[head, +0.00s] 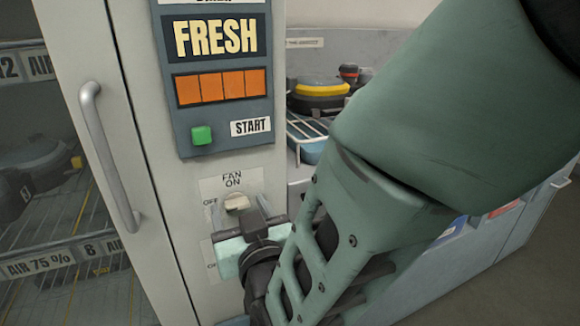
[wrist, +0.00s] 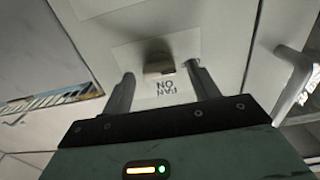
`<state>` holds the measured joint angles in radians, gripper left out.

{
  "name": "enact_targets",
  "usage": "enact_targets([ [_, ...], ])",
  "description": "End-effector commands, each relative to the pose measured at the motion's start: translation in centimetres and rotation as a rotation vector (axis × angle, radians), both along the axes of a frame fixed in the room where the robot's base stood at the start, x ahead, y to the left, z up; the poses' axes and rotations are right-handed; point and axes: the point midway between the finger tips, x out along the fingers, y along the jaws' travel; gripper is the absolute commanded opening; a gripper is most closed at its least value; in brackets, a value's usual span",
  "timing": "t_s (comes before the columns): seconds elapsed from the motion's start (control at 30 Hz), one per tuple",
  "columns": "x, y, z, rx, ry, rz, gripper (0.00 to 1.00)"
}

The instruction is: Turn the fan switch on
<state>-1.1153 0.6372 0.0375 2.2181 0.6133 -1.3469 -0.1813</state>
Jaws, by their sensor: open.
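The fan switch (head: 237,203) is a small beige knob on a white plate on the cabinet front, below the green START button. "FAN ON" is printed above it and "OFF" to its left; part of the plate is hidden by my gripper. In the wrist view the switch (wrist: 159,66) lies between my two fingers, near their tips, with a gap on each side; "FAN ON" appears upside down there. My gripper (head: 250,214) is open and empty, just below and right of the switch in the head view. I cannot tell which position the switch is in.
A glass-fronted cabinet door with a grey handle (head: 110,155) is to the left. The FRESH panel with orange tiles (head: 221,86) and a green button (head: 201,135) is above. A second plate lies partly hidden below. A wire rack (head: 308,130) stands behind my arm.

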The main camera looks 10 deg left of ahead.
Motion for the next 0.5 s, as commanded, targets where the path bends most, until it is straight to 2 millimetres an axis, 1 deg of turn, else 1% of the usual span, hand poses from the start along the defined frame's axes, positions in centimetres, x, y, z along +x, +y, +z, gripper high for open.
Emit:
enact_targets([
  [0.13,0.7,0.44,0.02,0.0,0.0,0.001,0.6],
  [0.4,0.8,0.5,0.0,-0.001,-0.001,0.001,0.6],
  [0.43,0.79,0.49,0.0,-0.001,-0.001,0.001,0.54],
  [0.47,0.79,0.49,0.0,-0.001,-0.001,0.001,0.46],
  [0.5,0.79,0.49,-0.01,-0.001,-0.001,0.001,0.35],
])
